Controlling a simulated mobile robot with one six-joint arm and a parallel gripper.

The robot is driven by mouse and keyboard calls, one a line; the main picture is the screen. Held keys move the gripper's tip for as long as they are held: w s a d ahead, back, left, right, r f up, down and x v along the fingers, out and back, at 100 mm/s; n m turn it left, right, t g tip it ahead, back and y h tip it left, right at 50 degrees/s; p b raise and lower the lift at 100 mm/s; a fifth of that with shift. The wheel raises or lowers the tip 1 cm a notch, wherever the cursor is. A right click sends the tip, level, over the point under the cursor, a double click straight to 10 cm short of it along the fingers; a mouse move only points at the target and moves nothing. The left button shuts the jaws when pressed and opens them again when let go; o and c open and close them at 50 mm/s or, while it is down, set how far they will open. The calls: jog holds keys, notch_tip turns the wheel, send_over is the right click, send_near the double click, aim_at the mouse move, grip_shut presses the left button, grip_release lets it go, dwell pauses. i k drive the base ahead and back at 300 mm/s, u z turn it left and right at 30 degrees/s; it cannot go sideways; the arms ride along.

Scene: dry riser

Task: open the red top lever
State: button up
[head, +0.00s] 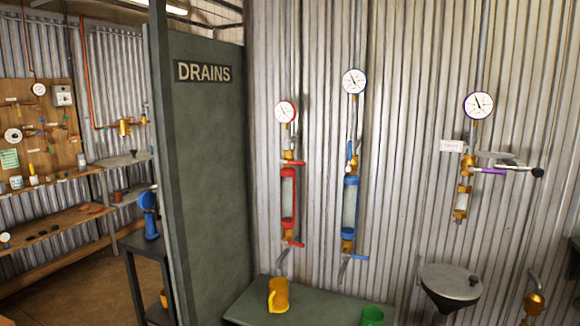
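The red top lever (295,163) is on the brass valve above the red-framed sight tube (288,200), on the corrugated wall. It sticks out to the right of the pipe, close to horizontal. A red-rimmed gauge (286,111) sits above it. A second red lever (295,244) is at the bottom of the same tube and also points right, tilting slightly down. My gripper is not in view.
A blue-framed tube (350,205) with its own gauge (354,82) hangs close to the right. A grey "DRAINS" partition (210,160) stands to the left. Below, a table (320,302) holds a yellow jug (278,295) and a green cup (372,315). A grey funnel (450,283) stands right.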

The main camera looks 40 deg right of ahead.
aim_at(297, 163)
jog(key=z, duration=0.15)
jog(key=i, duration=0.95)
jog(key=u, duration=0.1)
